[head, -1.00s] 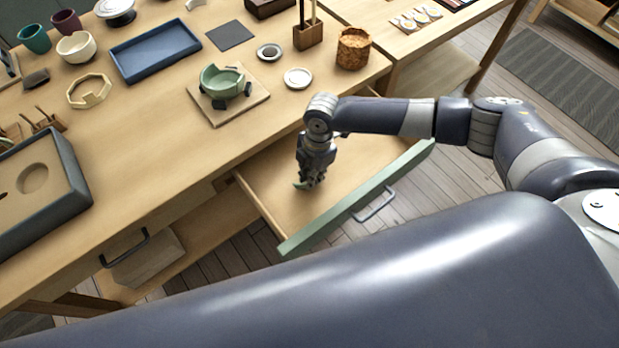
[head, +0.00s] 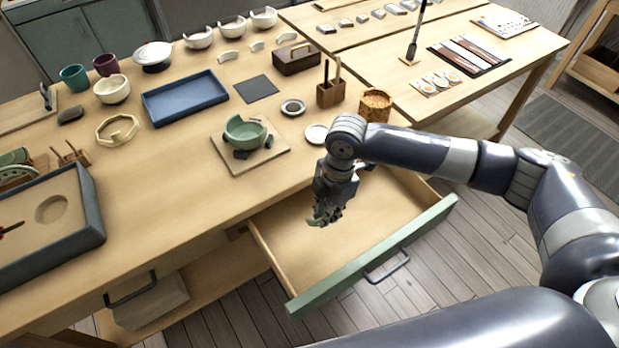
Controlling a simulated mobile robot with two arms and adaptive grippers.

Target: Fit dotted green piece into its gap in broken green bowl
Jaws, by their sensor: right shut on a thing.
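The broken green bowl (head: 246,132) sits on dark supports on a square wooden board (head: 223,151) in the middle of the table. A gap shows in its rim. My right gripper (head: 322,218) is shut on a small green piece (head: 314,222) above the open drawer, to the right of and nearer than the bowl. The piece is mostly hidden by the fingers, and its dots are too small to make out. My left gripper is not in view.
The open drawer (head: 370,232) juts from the table front and looks empty. Near the board are a small white dish (head: 316,133), a dark-centred dish (head: 292,107), a dark mat (head: 257,89) and a blue tray (head: 186,98). A cork pot (head: 375,105) stands behind my right arm.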

